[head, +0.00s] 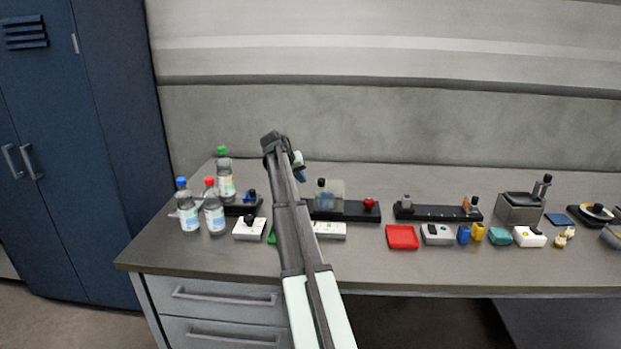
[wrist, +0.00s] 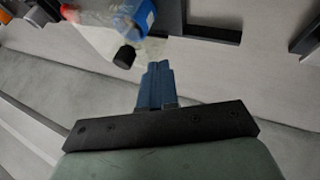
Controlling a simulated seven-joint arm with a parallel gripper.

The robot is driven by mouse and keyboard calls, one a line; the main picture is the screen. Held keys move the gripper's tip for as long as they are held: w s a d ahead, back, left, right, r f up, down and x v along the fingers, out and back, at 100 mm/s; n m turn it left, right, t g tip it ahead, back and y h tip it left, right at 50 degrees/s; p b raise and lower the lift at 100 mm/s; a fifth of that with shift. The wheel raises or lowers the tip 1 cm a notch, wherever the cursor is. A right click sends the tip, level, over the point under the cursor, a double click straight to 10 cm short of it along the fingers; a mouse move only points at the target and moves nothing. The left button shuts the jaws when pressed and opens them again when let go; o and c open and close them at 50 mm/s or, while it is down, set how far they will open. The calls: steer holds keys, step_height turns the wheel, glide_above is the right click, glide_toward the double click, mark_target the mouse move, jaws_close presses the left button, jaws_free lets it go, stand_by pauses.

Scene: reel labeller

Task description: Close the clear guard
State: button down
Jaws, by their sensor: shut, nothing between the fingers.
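The clear guard (head: 338,189) is a pale see-through panel standing on a black-based station in the middle of the bench, beside a dark upright part with a blue piece (head: 321,188). My gripper's blue fingers (wrist: 157,70) are together and empty in the wrist view. A pale see-through patch (wrist: 152,49), perhaps the guard, shows just beyond the fingertips, next to a black knob (wrist: 125,56). I cannot tell whether the fingers touch it. In the head view my arm passes in front of the station's left side, and the fingertips are not clear there.
Bottles with blue, red and green caps (head: 214,209) stand at the bench's left end. A red knob (head: 369,203) is at the station's right end. A white box (head: 330,230) and red tray (head: 402,237) lie in front. Another black-based fixture (head: 437,212) stands to the right.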

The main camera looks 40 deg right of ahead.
steer(key=v, duration=0.9)
steer(key=shift+r, duration=0.3)
